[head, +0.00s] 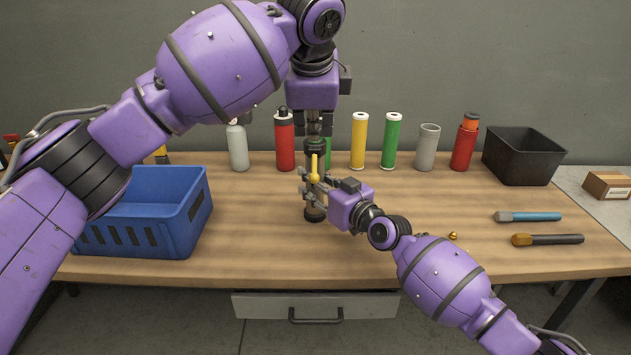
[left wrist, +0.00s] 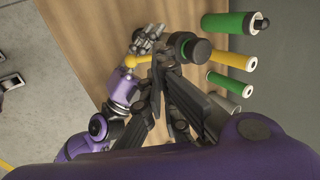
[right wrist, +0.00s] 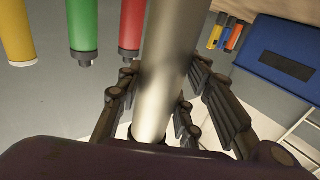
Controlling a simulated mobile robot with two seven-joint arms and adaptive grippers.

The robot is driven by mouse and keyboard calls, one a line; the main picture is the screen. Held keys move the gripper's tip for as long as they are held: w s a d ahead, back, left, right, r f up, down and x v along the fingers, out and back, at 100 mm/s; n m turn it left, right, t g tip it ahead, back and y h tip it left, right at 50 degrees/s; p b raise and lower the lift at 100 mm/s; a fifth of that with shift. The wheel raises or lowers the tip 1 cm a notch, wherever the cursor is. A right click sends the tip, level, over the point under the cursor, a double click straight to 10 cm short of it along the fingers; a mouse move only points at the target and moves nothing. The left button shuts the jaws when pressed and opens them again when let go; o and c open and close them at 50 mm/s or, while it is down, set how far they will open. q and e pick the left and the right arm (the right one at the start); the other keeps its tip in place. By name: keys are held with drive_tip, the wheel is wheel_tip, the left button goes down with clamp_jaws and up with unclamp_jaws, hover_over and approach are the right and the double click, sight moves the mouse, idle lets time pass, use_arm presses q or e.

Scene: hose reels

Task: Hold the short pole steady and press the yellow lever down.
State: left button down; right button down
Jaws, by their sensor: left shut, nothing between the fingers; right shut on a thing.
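The short pole stands upright on the wooden table; its dark head (head: 315,146) and dark base (head: 315,214) show, with the middle mostly hidden by my right gripper. In the right wrist view the pole (right wrist: 168,55) is a grey metal tube between the fingers. My right gripper (head: 311,187) is shut on it. The yellow lever (head: 314,168) is at the head, hanging in front of the pole; it also shows in the left wrist view (left wrist: 143,61). My left gripper (head: 318,127) is shut and empty, pointing down just above the head; its fingertips (left wrist: 160,66) appear close to the lever. Contact is unclear.
A blue crate (head: 140,238) stands at left and a black bin (head: 523,143) at back right. Several bottles and tubes, including a yellow tube (head: 359,141), line the back. Two brushes, one blue (head: 530,217), lie at right. The table front is mostly clear.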

use_arm(q)
drive_tip(key=shift+r, duration=2.1)
drive_tip(key=s, duration=0.6)
use_arm(e)
drive_tip(key=c, duration=1.1)
unclamp_jaws()
drive_tip(key=shift+d, duration=0.1)
